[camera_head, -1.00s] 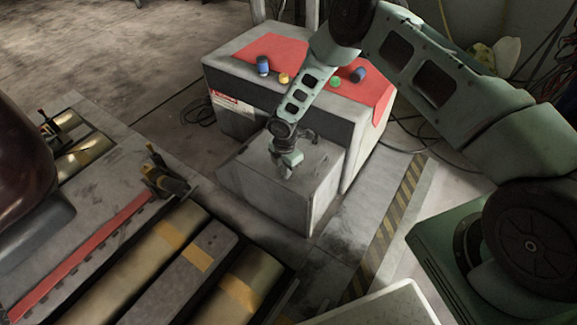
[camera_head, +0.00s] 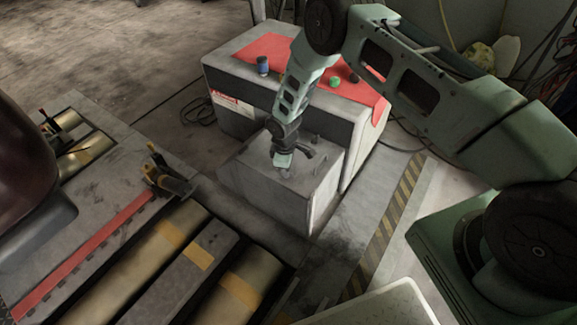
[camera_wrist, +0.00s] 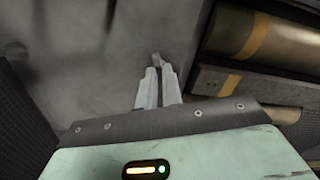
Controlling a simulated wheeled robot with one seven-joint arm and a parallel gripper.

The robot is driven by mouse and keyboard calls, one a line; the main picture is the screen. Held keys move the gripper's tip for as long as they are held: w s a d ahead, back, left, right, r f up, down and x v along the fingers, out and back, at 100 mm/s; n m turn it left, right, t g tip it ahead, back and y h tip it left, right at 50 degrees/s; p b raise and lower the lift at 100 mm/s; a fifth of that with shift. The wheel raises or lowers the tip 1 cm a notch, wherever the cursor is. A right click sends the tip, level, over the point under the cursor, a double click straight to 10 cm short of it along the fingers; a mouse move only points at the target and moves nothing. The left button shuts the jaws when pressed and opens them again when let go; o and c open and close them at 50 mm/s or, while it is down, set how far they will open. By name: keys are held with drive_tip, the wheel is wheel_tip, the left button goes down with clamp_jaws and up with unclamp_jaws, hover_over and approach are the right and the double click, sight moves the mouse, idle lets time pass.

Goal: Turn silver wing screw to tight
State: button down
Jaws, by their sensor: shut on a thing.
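The silver wing screw (camera_wrist: 156,57) shows in the wrist view as a small grey piece just beyond my fingertips, on the grey metal top of a box. Most of it is hidden between the fingers. My gripper (camera_wrist: 158,75) is shut on it, with both fingers close together. In the head view my gripper (camera_head: 285,170) points down at the top of the low grey box (camera_head: 262,195), and the screw is too small to make out there. I cannot tell how tight the screw is.
Dyno rollers (camera_head: 145,262) and a yellow-black clamp (camera_head: 168,178) lie at left.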

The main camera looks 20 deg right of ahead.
drive_tip(key=shift+m, duration=2.2)
drive_tip(key=c, duration=1.6)
unclamp_jaws()
drive_tip(key=shift+o, duration=0.2)
drive_tip(key=shift+r, duration=0.1)
wheel_tip(320, 180, up, 18)
drive_tip(key=p, duration=0.4)
drive_tip(key=shift+f, duration=0.25)
